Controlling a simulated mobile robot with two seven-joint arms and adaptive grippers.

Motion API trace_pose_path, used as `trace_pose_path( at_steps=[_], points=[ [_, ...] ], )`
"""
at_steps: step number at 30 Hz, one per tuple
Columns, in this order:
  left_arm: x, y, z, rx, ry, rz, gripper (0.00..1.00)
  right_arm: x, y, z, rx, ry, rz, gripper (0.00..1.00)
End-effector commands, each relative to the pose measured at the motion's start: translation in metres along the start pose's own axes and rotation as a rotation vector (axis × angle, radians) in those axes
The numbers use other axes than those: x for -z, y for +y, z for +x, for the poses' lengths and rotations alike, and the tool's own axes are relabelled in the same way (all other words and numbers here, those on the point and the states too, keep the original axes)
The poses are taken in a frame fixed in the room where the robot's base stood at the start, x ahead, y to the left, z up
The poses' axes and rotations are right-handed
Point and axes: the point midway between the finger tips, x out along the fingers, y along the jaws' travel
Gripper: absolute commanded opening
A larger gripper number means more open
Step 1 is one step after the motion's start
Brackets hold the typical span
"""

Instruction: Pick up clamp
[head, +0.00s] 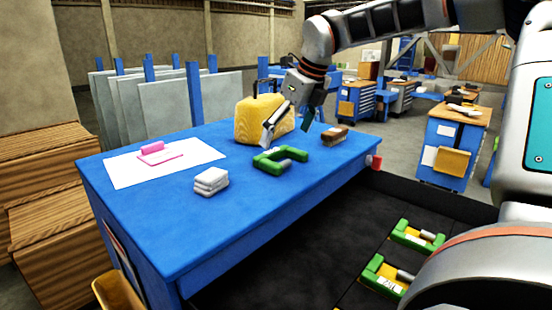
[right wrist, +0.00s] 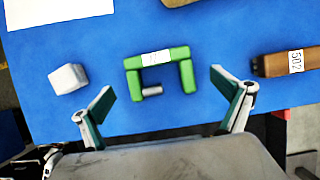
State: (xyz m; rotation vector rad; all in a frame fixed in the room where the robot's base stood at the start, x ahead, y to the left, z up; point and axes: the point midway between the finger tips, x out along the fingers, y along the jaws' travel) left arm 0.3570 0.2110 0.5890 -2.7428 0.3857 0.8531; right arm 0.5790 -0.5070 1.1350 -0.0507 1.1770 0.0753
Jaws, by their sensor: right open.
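A green C-shaped clamp (head: 268,165) with a grey screw end lies flat on the blue table, near its right edge. In the right wrist view the clamp (right wrist: 187,76) lies ahead of my fingers, its white label on the long bar and its open side towards me. My right gripper (head: 288,128) is open and empty above the table, just behind the clamp in the head view. In the right wrist view its two fingers (right wrist: 162,90) are spread wider than the clamp, and they do not visibly touch it. My left gripper is not in view.
A pink tool (head: 158,153) lies on white paper (head: 125,176). Two more green clamps (head: 418,236) lie on a dark surface below the table.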

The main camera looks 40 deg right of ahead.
Motion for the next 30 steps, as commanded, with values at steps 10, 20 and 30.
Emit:
trace_pose_path(
  at_steps=[10,20,30],
  points=[
    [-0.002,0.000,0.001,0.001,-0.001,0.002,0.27,0.002,0.004,0.046,-0.001,0.002,0.000,1.00],
    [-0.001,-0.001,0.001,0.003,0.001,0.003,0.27,0.001,0.004,0.049,-0.001,0.000,0.000,0.92],
    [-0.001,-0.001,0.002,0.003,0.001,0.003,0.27,0.001,0.004,0.049,0.000,-0.001,0.000,0.60]
  ],
)
